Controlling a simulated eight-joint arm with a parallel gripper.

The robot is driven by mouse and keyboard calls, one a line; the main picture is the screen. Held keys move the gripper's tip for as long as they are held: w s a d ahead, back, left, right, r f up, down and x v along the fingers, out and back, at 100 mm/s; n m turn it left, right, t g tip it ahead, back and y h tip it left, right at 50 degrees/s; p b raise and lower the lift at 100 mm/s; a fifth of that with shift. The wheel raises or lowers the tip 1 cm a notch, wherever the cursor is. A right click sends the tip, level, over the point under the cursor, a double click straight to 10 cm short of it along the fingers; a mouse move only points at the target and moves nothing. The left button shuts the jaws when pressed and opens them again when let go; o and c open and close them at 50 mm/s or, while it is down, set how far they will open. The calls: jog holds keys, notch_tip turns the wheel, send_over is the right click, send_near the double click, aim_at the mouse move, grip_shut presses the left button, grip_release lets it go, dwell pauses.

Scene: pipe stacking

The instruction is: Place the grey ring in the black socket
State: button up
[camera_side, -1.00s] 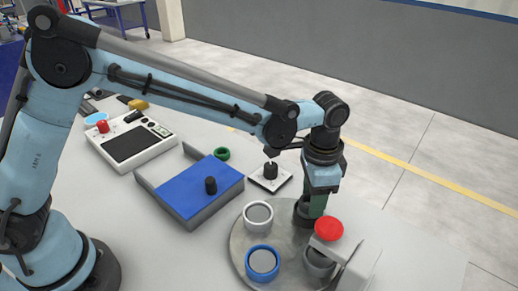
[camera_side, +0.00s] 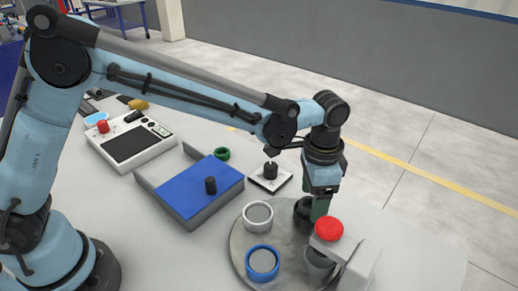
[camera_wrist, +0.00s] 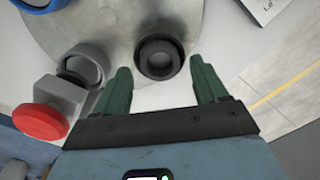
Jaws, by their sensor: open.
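The black socket (camera_wrist: 160,57) lies on the round metal plate, seen in the wrist view between my fingertips. A dark round rim shows within it; I cannot tell whether this is a separate ring seated there. In the side view, my gripper (camera_side: 318,212) is low over the plate and partly hides the socket.
The plate (camera_side: 240,240) also carries a white ring-shaped piece (camera_side: 258,214) and a blue one (camera_side: 262,262). A red button (camera_side: 329,229) on a grey housing stands close to my gripper.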

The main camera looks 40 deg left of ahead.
notch_tip(320, 180, up, 12)
jog(key=s+a+r+n+t, duration=0.2)
jog(key=s+a+n+t, duration=0.15)
jog(key=a, duration=0.85)
jog(key=s+a+f+n+t, duration=0.3)
jog(key=s+a+f+n, duration=0.2)
jog(key=s+a, duration=0.3)
jog(key=a, duration=0.3)
jog(key=shift+s+a+f+t, duration=0.2)
jog(key=shift+s+f+t, duration=0.05)
jog(key=shift+f+t, duration=0.1)
jog(key=shift+n, duration=0.25)
